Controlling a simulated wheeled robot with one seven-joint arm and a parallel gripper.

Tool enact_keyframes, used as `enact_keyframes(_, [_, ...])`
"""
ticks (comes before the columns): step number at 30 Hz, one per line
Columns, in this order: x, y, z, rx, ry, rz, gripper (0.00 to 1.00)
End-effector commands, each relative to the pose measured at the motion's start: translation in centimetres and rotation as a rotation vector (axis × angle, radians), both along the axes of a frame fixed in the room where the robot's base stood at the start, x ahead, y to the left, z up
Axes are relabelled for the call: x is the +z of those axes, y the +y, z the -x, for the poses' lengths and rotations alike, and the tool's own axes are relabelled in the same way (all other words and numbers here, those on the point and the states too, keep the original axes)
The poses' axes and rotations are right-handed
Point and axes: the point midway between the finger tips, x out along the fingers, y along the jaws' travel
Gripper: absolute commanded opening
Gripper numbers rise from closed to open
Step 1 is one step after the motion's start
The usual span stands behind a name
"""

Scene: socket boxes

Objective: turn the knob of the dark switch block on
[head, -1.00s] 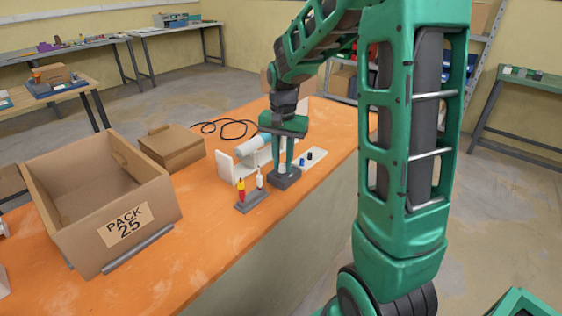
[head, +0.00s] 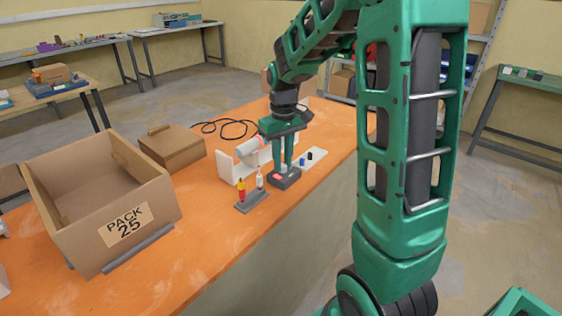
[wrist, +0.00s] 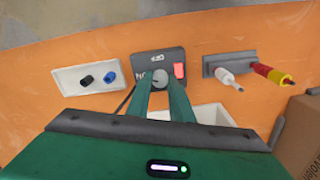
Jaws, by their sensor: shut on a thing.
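The dark switch block (head: 288,180) stands on the orange bench, with a red patch bright on its top. In the wrist view the block (wrist: 145,62) shows its round grey knob (wrist: 160,78) and the bright red patch (wrist: 180,71) to the right of the knob. My gripper (head: 283,171) points down onto the block. Its two green fingers (wrist: 159,86) are closed on the knob, one on each side, and partly hide it in the wrist view.
A grey holder (head: 252,203) with a white and a red-yellow tool stands close beside the block. A pale tray (wrist: 90,78) holds a black and a blue piece. A white stand (head: 226,168) is behind the gripper. The open carton (head: 160,200) is at left.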

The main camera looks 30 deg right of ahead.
Motion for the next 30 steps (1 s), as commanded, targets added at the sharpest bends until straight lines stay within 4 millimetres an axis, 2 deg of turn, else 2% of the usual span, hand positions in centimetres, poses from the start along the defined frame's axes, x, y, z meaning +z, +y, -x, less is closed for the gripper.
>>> enact_keyframes(1, [0.26, 0.09, -0.46, 0.040, -0.013, 0.001, 0.00])
enact_keyframes(13, [0.27, 0.08, -0.46, 0.262, -0.013, 0.002, 0.00])
enact_keyframes(30, [0.28, 0.01, -0.44, 0.311, -0.013, 0.003, 0.00])
